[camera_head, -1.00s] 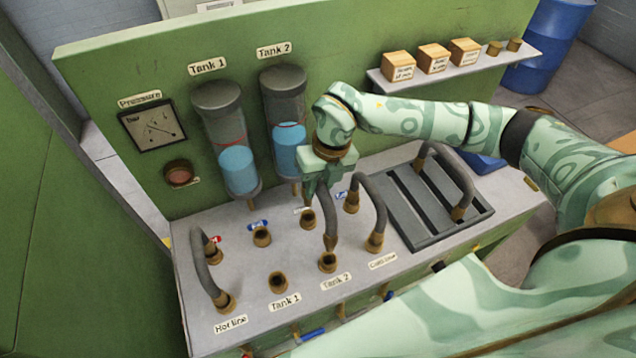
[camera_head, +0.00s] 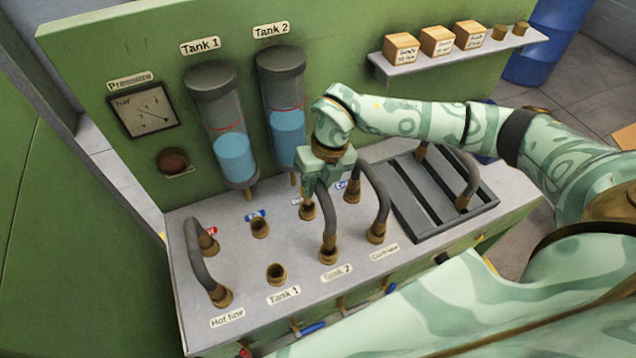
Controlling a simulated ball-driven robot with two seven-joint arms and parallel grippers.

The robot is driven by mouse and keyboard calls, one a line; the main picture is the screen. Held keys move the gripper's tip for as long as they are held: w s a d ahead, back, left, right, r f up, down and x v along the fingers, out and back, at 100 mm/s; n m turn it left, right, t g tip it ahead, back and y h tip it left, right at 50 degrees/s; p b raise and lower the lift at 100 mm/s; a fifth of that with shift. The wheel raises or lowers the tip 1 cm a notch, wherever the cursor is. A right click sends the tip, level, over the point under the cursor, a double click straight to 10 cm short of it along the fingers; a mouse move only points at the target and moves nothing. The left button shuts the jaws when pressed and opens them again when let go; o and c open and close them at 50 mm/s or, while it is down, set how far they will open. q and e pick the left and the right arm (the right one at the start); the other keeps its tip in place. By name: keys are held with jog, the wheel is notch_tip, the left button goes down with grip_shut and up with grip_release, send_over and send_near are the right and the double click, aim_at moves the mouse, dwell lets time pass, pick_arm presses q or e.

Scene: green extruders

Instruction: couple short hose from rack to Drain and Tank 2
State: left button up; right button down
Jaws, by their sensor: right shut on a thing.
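My right gripper (camera_head: 318,182) is shut on the short dark hose (camera_head: 326,212) with brass ends. The hose's front end stands at the port labelled Tank 2 (camera_head: 328,252) in the front row. Its other end comes down at the brass back-row port (camera_head: 307,209) behind it, partly hidden by my gripper; I cannot tell whether it is fully seated. That back port's small label is mostly covered, so I cannot read it. The rack (camera_head: 470,222), a dark slatted tray on the right, holds another hose (camera_head: 463,172). My left gripper is not in view.
A hose (camera_head: 197,262) joins the Hot line port to the one behind it. Another hose (camera_head: 379,190) arches just right of my gripper, at the port beside Tank 2. The Tank 1 port (camera_head: 276,272) is open. Glass tanks (camera_head: 287,138) stand close behind my gripper.

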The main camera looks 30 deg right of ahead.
jog(key=shift+f+b, duration=1.3)
jog(key=shift+f, duration=0.8)
dwell(0.6)
jog(key=c, duration=1.1)
grip_release()
jog(key=shift+c, duration=0.2)
jog(key=shift+r, duration=0.1)
